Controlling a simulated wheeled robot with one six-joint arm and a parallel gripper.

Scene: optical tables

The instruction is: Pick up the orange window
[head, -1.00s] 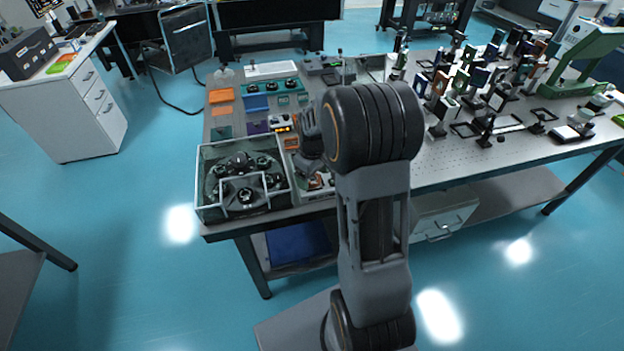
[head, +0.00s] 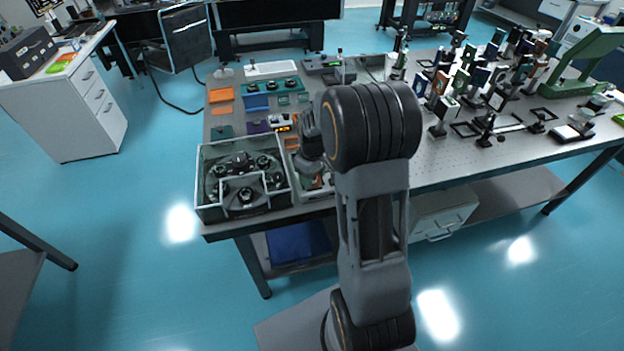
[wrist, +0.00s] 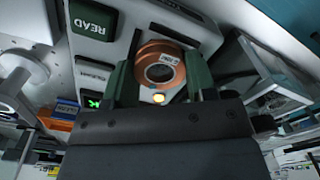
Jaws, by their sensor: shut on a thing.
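The orange window (wrist: 160,68) is a round orange ring with a dark centre, a pale glint and a small white label. In the wrist view it sits between the two green fingers of my gripper (wrist: 161,84), which is shut on it. The ring faces the camera, and its lower edge is close to the dark gripper body. I cannot tell whether it still touches the surface behind it. In the head view my arm hides the fingertips and the window.
Behind the window is a pale device with a READ button (wrist: 93,20) and a green-lit display (wrist: 92,101). A clear-walled box (head: 208,207) with dark round parts stands at the table's front left. Several optical mounts (head: 470,80) fill the table's right side.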

